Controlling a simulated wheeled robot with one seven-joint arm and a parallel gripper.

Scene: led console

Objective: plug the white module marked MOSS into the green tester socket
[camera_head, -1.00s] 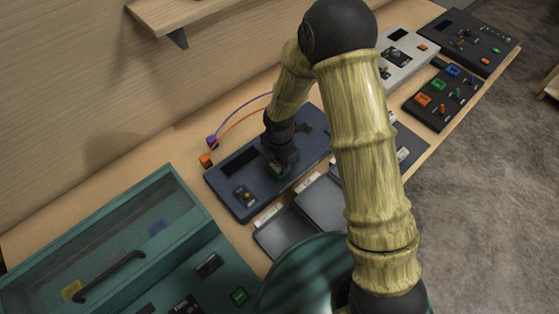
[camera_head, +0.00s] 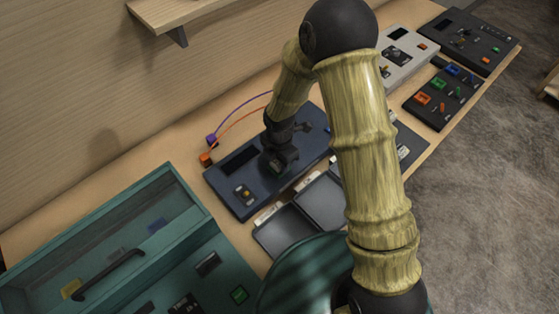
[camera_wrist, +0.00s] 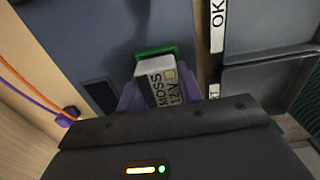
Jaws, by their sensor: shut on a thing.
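The white module marked MOSS 12V (camera_wrist: 160,86) shows in the wrist view, held between purple fingertips of my gripper (camera_wrist: 152,96). My gripper is shut on it. The green tester socket (camera_wrist: 157,50) shows just beyond the module's far end; the module overlaps its near edge, and I cannot tell whether it is inside the socket. In the head view my gripper (camera_head: 278,166) is low over the dark blue tester panel (camera_head: 225,194). The module and most of the socket are hidden there by the gripper.
Two grey trays (camera_head: 284,236) with white labels lie in front of the tester. Purple and orange cables with plugs (camera_head: 206,159) lie at its left. A teal case (camera_head: 150,215) with a handle stands at lower left. A board with coloured sockets (camera_head: 440,98) stands at right.

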